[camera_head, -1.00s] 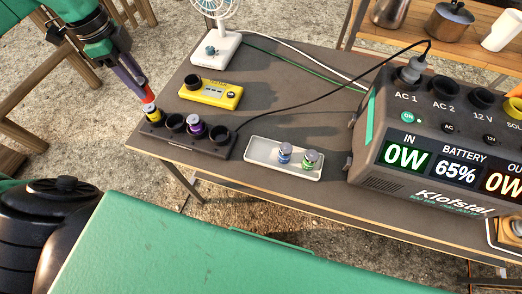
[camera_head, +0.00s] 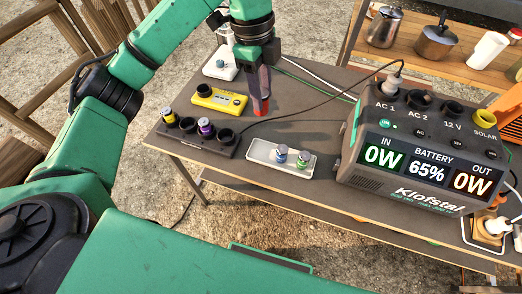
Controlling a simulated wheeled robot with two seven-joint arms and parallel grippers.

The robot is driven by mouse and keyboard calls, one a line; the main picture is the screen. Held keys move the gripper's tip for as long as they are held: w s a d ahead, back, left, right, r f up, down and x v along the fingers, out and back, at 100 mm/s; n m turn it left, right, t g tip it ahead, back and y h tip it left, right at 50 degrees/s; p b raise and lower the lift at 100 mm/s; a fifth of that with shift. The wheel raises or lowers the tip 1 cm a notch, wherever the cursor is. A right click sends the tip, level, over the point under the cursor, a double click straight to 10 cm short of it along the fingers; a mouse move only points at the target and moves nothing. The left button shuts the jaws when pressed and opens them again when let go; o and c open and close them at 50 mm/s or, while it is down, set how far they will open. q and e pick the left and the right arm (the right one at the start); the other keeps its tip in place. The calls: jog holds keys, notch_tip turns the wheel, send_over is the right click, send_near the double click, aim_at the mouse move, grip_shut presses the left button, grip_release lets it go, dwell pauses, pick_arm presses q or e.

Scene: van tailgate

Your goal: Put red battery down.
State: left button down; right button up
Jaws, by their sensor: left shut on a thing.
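My left gripper (camera_head: 262,92) points down over the table between the yellow device and the white tray. It is shut on the red battery (camera_head: 261,108), mostly hidden by the fingers; only its red lower end shows. I cannot tell whether the battery touches the table. The dark charger block (camera_head: 196,138) lies to the left, with a yellow battery (camera_head: 169,117) and a purple battery (camera_head: 205,126) in it. The white tray (camera_head: 262,156) holds a blue battery (camera_head: 281,153) and a green battery (camera_head: 303,158). My right gripper is not in view.
The yellow device (camera_head: 219,99) has an empty-looking round socket. A shelf with pots (camera_head: 435,42) is at the back.

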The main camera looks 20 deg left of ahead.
pick_arm(q)
notch_tip(320, 180, down, 19)
jog(key=shift+w+a+r, duration=0.1)
jog(key=shift+w+a, duration=0.05)
jog(key=shift+c, duration=2.4)
grip_release()
jog(key=shift+f, duration=0.2)
jog(key=shift+r, duration=0.25)
notch_tip(320, 180, up, 12)
jog(key=a, duration=0.1)
jog(key=shift+a+b, duration=0.2)
jog(key=shift+b, duration=0.2)
jog(key=shift+f, duration=0.2)
